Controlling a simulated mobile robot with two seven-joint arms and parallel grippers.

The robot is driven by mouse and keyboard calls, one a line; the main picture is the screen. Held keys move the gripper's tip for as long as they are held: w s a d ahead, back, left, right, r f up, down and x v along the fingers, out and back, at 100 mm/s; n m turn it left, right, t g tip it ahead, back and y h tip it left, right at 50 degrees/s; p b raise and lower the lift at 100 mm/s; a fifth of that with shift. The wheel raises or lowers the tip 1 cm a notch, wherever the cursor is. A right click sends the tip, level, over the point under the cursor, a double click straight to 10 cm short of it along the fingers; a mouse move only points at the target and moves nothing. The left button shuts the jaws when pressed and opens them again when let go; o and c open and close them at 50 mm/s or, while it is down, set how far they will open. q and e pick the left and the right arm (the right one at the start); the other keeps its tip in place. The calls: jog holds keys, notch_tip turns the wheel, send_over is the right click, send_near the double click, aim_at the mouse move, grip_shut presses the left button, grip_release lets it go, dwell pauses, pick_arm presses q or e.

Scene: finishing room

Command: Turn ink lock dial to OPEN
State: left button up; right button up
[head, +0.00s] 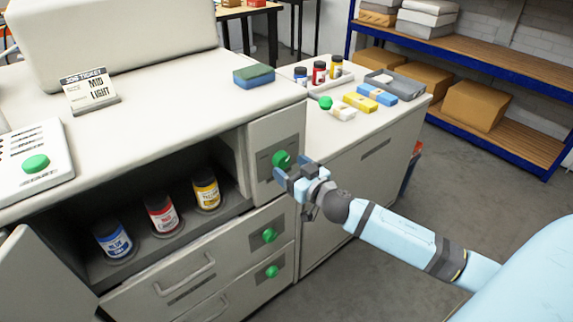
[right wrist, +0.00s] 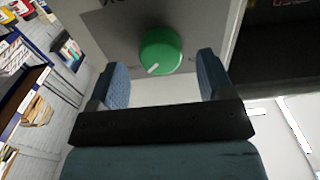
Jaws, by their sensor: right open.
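The ink lock dial (head: 281,159) is a green round knob on a grey plate, on the cabinet front right of the open ink compartment. In the right wrist view the dial (right wrist: 160,51) has a white pointer mark toward its lower left edge; the plate's lettering is too cut off and dark to read. My right gripper (head: 287,176) is open at the dial. In the right wrist view its two fingers (right wrist: 161,80) stand on either side of the dial, with visible gaps and no contact seen. My left gripper is not in view.
Blue, red and yellow ink bottles (head: 162,214) stand in the open compartment. Two more green knobs (head: 270,235) sit on the drawers below. A side counter (head: 318,128) holds small items.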

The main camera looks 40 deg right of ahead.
jog(key=shift+w, duration=1.1)
jog(key=shift+a, duration=0.1)
jog(key=c, duration=0.9)
